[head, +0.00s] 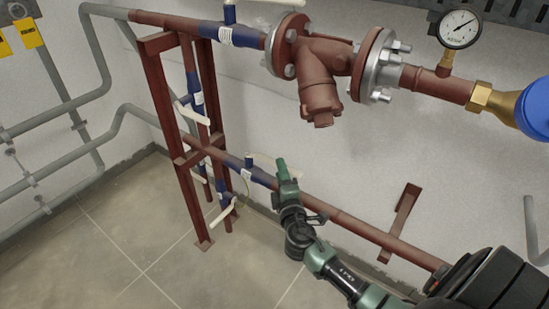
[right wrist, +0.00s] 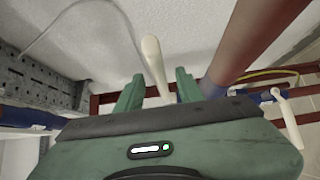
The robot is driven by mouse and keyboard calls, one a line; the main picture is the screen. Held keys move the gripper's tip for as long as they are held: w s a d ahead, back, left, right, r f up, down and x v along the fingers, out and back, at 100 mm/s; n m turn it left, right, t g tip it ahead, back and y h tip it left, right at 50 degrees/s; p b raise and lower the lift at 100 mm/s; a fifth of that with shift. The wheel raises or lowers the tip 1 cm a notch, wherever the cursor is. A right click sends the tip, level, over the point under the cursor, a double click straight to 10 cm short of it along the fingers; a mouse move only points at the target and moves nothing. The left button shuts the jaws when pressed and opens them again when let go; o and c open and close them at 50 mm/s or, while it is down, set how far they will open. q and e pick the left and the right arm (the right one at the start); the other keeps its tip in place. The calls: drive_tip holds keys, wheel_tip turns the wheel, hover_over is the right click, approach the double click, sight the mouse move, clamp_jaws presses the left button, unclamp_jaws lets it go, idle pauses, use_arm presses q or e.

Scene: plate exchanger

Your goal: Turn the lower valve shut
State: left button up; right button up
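The lower pipe (head: 335,222) is dark red and carries a blue valve body (head: 258,174) just left of my right gripper. Its pale lever is mostly hidden behind the gripper in the head view. My right gripper (head: 282,168) is at the lever side of this valve. In the right wrist view a cream lever (right wrist: 154,62) passes between the two green fingers of my right gripper (right wrist: 158,88). The fingers stand apart with gaps beside the lever; I cannot tell whether either touches it. My left gripper is not in view.
Above are the upper red pipe with a blue valve (head: 238,36), a flanged strainer (head: 322,75) and a pressure gauge (head: 461,27). A red support frame (head: 162,110) with more valves stands at left. A red bracket (head: 402,215) is on the wall. The tiled floor (head: 130,235) is clear.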

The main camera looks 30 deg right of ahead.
drive_tip(key=x, duration=0.6)
drive_tip(key=shift+s, duration=0.1)
clamp_jaws()
drive_tip(key=shift+f, duration=0.1)
idle(1.1)
